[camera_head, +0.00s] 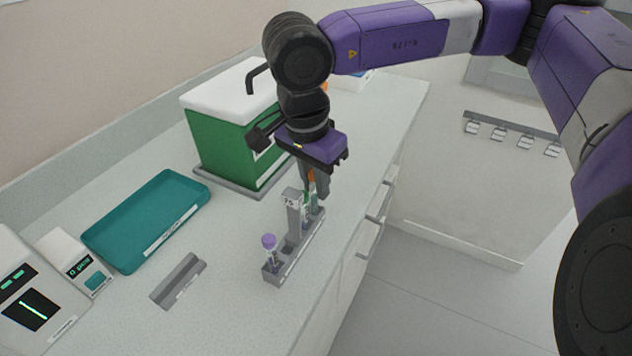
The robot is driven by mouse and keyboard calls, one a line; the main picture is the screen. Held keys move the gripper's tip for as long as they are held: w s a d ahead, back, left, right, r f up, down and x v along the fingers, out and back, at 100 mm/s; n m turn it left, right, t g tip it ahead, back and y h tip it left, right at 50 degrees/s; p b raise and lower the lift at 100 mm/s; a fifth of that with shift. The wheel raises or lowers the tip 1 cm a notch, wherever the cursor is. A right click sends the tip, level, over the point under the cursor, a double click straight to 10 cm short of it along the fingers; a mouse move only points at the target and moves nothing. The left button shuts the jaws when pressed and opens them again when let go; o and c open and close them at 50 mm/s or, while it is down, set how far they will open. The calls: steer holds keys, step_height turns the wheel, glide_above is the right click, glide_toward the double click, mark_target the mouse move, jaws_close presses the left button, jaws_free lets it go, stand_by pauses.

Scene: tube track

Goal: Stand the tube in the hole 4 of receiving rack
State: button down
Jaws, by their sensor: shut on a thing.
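My gripper (313,187) points down over the far end of a narrow grey rack (291,262) near the counter's front edge. It is shut on a tube with an orange top (311,176), mostly hidden by the fingers. I cannot tell whether the tube's lower end is in a hole. A purple-capped tube (269,252) stands upright at the rack's near end. Something green, perhaps another tube, shows beside the fingers. A grey upright piece marked "75" (292,200) stands at the rack's side. I cannot read any hole numbers.
A low grey block (178,281) lies on the counter to the left. A teal tray (128,266) is behind it, and devices with displays (42,300) stand at the far left. A green box with a white lid (212,150) stands behind my gripper. The counter's front edge is close right of the rack.

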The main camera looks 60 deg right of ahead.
steer(key=c, duration=1.3)
jaws_free()
steer(key=shift+o, duration=0.2)
steer(key=r, duration=0.5)
steer(key=a+r, duration=0.1)
steer(key=r, duration=0.1)
steer(key=shift+a+r, duration=0.1)
steer(key=shift+r, duration=0.2)
